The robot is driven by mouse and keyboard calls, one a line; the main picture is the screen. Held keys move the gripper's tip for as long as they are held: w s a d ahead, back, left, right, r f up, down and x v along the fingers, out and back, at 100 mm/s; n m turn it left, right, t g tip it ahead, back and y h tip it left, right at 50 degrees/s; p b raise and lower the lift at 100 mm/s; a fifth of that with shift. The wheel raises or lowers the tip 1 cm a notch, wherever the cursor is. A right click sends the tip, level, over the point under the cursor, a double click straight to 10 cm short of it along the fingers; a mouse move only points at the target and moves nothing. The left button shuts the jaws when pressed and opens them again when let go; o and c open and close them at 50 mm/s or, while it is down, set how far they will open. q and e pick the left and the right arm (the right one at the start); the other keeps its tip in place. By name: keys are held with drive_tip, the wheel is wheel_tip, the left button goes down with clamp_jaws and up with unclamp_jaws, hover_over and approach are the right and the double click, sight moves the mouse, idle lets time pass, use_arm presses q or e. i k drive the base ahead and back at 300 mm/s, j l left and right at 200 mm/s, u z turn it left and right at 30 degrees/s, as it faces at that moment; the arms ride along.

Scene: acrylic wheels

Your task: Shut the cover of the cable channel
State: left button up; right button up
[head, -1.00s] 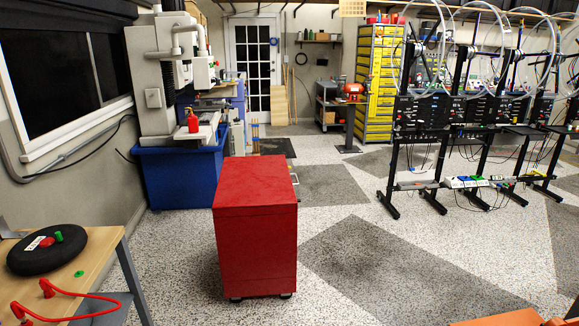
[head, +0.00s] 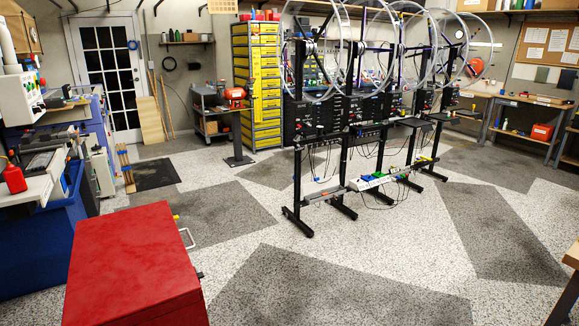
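No cable channel cover can be made out for certain. Low on the black wheel stands (head: 297,185) are a grey bar (head: 325,195) and a white strip (head: 368,181) with blue and green parts and cables. These are too small to tell whether either is a cable channel or has an open cover. Neither of my grippers is in view.
A red cabinet (head: 135,255) stands close at the front left. A blue tub (head: 40,240) under a machine is beyond it. Large clear wheels top the stands. Speckled floor (head: 250,225) is open between cabinet and stands. A table edge (head: 571,255) is at right.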

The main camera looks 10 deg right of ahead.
sight(312, 187)
drive_tip(key=i+l+z, duration=0.2)
drive_tip(key=i+z, duration=0.15)
drive_tip(key=i, duration=0.3)
drive_tip(key=i+z, duration=0.35)
drive_tip(key=i, duration=0.35)
drive_tip(key=i+j+z, duration=0.2)
drive_tip(key=i+z, duration=0.15)
drive_tip(key=i, duration=0.3)
drive_tip(key=i+l, duration=0.2)
drive_tip(key=i, duration=0.4)
drive_tip(key=i+l+z, duration=0.1)
drive_tip(key=i, duration=0.5)
drive_tip(key=i+l, duration=0.25)
drive_tip(key=i, duration=0.35)
drive_tip(key=i+l+u, duration=0.2)
drive_tip(key=i+u, duration=0.15)
drive_tip(key=i, duration=0.25)
